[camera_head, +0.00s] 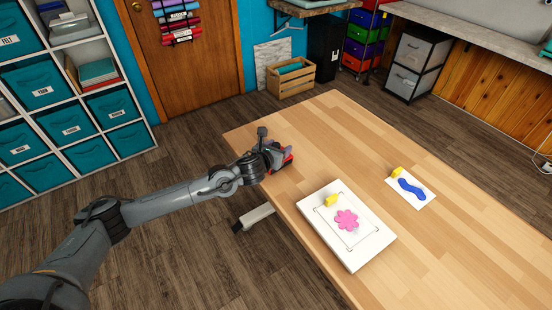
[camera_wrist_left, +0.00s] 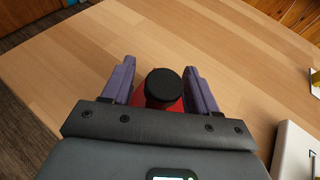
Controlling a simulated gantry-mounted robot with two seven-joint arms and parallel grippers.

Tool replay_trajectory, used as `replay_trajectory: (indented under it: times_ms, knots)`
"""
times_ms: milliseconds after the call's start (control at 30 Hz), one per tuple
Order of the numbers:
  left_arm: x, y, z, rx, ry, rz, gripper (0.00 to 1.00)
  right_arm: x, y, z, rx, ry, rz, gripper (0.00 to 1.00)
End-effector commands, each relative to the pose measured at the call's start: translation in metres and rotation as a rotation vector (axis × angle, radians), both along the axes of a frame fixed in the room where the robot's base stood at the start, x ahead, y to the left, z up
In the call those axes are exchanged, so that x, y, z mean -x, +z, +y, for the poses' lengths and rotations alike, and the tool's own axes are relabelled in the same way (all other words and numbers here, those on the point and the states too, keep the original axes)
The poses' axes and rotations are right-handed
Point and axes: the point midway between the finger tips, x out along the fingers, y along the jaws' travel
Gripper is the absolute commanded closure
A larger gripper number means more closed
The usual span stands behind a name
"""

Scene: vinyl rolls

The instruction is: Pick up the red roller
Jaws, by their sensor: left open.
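The red roller (camera_head: 287,159) is at the far left edge area of the wooden table, mostly hidden behind my left gripper (camera_head: 274,154) in the head view. In the left wrist view the roller shows as a round black end (camera_wrist_left: 163,85) with red (camera_wrist_left: 172,105) below it. The left gripper's two purple-grey fingers (camera_wrist_left: 160,86) stand open, one on each side of the roller. A narrow gap shows between the black end and each finger. Whether the fingers touch the red part is hidden. My right gripper is not in view.
A white board (camera_head: 377,244) with a pink flower shape (camera_head: 346,219) and a yellow object (camera_head: 331,200) lies on the table (camera_head: 338,133). A white card (camera_head: 425,203) with a blue shape and another yellow object (camera_head: 397,171) lies farther right. The table's far part is clear.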

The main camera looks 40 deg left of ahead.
Motion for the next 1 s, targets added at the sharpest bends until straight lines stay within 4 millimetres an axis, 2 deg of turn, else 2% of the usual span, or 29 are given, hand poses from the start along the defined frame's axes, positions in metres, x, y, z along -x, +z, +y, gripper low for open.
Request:
replay_trajectory:
  times_ms: [200,500,600,1000]
  knots:
    - [-0.0002,-0.0003,0.0001,0.000,0.000,0.000,0.43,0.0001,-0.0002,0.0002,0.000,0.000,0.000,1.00]
    - [0.0000,-0.0004,0.0003,0.000,0.000,0.000,0.89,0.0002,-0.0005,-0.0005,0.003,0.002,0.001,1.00]
    - [-0.0002,0.0006,0.0004,0.001,0.000,-0.001,1.00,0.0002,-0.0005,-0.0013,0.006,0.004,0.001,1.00]
    - [-0.0006,0.0069,0.0005,0.000,0.000,-0.002,1.00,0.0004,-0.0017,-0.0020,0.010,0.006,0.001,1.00]
